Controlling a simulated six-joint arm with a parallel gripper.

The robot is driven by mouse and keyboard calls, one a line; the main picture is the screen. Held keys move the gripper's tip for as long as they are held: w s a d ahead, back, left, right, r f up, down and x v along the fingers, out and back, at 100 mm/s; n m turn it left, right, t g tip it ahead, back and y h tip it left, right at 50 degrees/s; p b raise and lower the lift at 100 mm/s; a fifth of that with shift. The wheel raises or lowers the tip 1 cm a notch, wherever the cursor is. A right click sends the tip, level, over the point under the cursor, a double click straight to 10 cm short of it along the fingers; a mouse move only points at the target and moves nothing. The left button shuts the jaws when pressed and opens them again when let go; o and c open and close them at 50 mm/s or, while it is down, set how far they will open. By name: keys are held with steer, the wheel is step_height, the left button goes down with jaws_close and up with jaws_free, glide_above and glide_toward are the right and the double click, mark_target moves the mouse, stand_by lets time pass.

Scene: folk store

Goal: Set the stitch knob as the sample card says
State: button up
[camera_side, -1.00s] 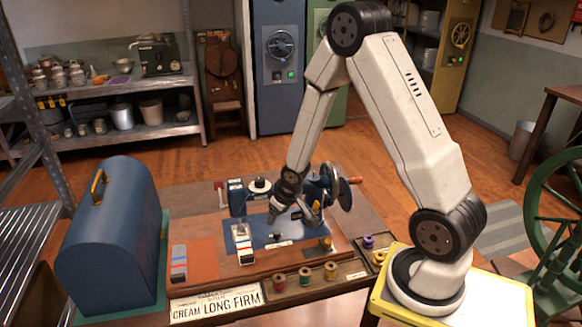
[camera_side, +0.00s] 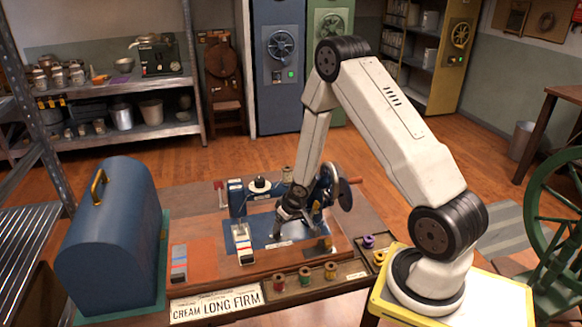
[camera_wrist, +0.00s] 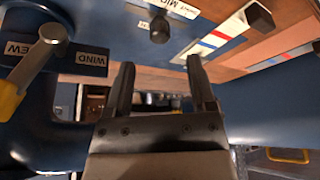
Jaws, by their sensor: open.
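The sample card (camera_side: 215,303) at the front of the table reads "CREAM LONG FIRM" in the side view. The blue sewing machine (camera_side: 238,200) stands on the table, partly hidden by my arm. In the wrist view a small dark knob (camera_wrist: 159,29) sits on its blue surface beside a white label (camera_wrist: 176,7) on which "MID" can be read; it appears to be the stitch knob, and its pointing direction is unclear. My gripper (camera_wrist: 163,84) is open and empty, its fingers apart from the knob. In the side view my gripper (camera_side: 281,233) is low over the machine.
A lever (camera_wrist: 40,55) with "WIND" and "SEW" labels is at the wrist view's left. A striped strip (camera_wrist: 225,35) lies at its upper right. Thread spools (camera_side: 304,272) stand in front of the machine. A blue domed case (camera_side: 112,235) stands at the left.

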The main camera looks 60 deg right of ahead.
mark_target(278, 233)
steer(key=shift+x, duration=3.3)
steer(key=shift+s, duration=0.1)
jaws_close()
